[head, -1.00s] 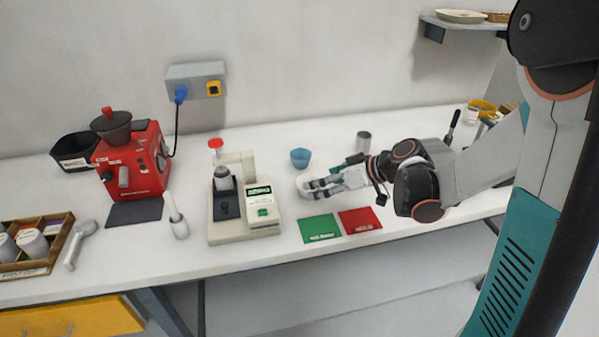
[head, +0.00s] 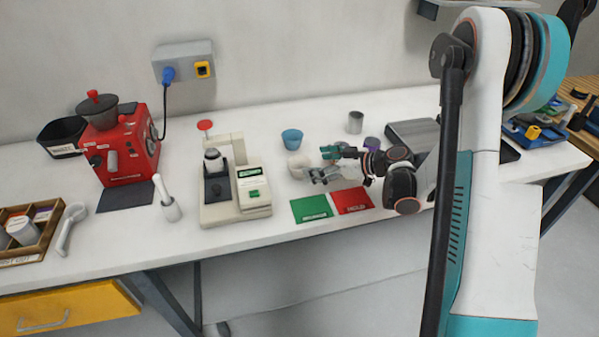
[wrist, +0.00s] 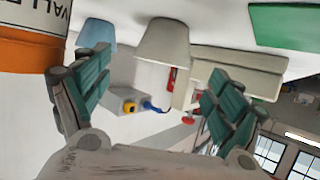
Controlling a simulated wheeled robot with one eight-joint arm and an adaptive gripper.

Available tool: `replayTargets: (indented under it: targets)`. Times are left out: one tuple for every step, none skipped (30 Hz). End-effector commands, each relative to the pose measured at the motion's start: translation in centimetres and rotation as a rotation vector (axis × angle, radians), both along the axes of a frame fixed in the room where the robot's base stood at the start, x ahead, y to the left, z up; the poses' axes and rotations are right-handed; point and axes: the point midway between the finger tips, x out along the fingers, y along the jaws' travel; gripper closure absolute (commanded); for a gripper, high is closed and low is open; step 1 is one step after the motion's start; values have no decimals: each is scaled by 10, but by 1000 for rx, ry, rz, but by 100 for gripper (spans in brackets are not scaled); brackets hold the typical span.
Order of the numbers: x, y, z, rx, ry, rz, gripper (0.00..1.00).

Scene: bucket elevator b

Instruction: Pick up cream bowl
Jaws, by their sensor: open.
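The cream bowl (head: 297,167) stands on the white table just left of my gripper (head: 322,164) in the head view. My gripper is open and empty, its fingers spread and pointing toward the bowl. In the wrist view, which is roughly upside down, the cream bowl (wrist: 163,42) shows beyond and between the two fingers of my gripper (wrist: 152,92). I see no contact between the fingers and the bowl.
A blue bowl (head: 292,139) stands behind the cream bowl. A metal can (head: 355,122) stands behind my gripper. A cream machine (head: 235,200) is to the left; green (head: 311,209) and red (head: 352,200) mats lie in front. An orange labelled container (wrist: 30,45) looms close in the wrist view.

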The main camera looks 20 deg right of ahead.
Motion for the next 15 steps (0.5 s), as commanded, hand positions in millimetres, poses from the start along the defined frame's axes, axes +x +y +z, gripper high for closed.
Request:
replayTargets:
  targets:
    - [4,5,-4,0,0,2,14]
    - [6,7,-4,0,0,1,14]
    - [8,9,-5,0,0,0,14]
    - [9,10,-6,0,0,0,14]
    - [10,11,-6,0,0,0,14]
    - [10,12,-6,1,1,0,14]
    - [11,13,-7,1,1,0,14]
    - [12,14,-8,1,1,0,14]
    - [13,15,-9,1,1,1,14]
    - [14,17,-10,1,1,1,14]
    - [16,19,-11,1,1,1,14]
    - [19,23,-14,1,1,1,14]
    - [21,26,-16,0,0,1,14]
    - [24,29,-18,1,1,2,14]
    - [27,34,-21,-1,1,2,14]
